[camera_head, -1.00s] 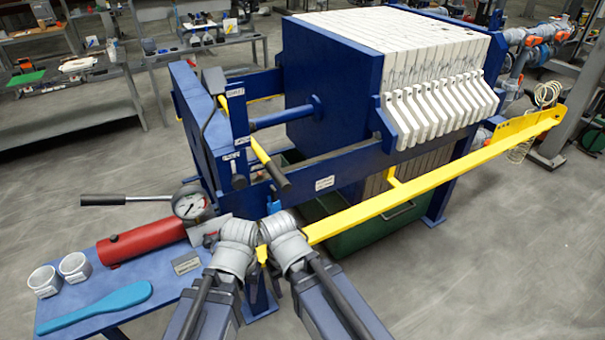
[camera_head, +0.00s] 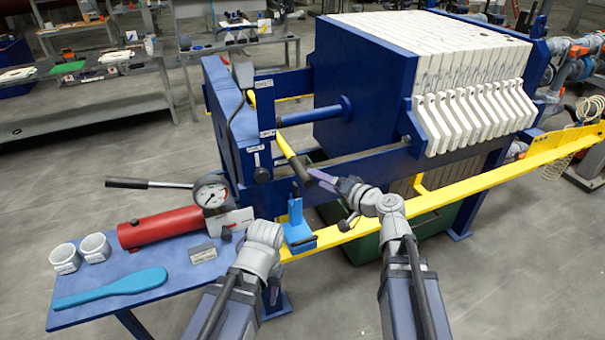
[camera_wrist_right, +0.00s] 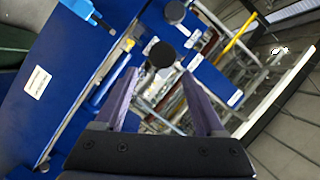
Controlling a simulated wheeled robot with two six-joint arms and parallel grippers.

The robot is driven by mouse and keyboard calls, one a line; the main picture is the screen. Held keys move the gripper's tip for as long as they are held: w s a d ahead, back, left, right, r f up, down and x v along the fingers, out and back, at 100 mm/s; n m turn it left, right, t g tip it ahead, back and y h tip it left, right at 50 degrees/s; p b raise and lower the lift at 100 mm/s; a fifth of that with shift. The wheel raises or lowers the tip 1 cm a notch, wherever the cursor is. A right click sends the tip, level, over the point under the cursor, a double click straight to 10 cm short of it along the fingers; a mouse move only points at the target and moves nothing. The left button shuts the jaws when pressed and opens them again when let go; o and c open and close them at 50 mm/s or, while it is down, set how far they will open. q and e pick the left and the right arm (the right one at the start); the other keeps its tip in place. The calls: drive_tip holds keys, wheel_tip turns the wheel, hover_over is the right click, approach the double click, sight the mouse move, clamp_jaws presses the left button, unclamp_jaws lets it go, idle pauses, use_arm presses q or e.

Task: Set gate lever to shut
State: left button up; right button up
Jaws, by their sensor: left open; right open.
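The yellow lever with a dark grip (camera_head: 287,152) slopes down from the blue post of the press toward me. I take it to be the gate lever. My right gripper (camera_head: 314,177) is open, its purple fingers close to the lower end of the grip; contact cannot be told. In the right wrist view a dark round end (camera_wrist_right: 162,55), likely the grip seen end-on, appears between the open fingers (camera_wrist_right: 160,88). My left gripper (camera_head: 266,236) is low by the blue side table, apart from the lever; its fingers are mostly hidden.
White labels (camera_head: 264,84) sit on the blue post. A light-blue fitting (camera_head: 298,232) stands between my arms. A long yellow bar (camera_head: 470,186) runs rightward. The side table (camera_head: 205,268) holds a red cylinder (camera_head: 160,228), gauge (camera_head: 211,192), white cups and blue paddle (camera_head: 110,288).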

sight(302, 172)
drive_tip(key=shift+b+x, duration=0.85)
drive_tip(key=shift+x, duration=3.1)
drive_tip(key=shift+s, duration=0.1)
clamp_jaws()
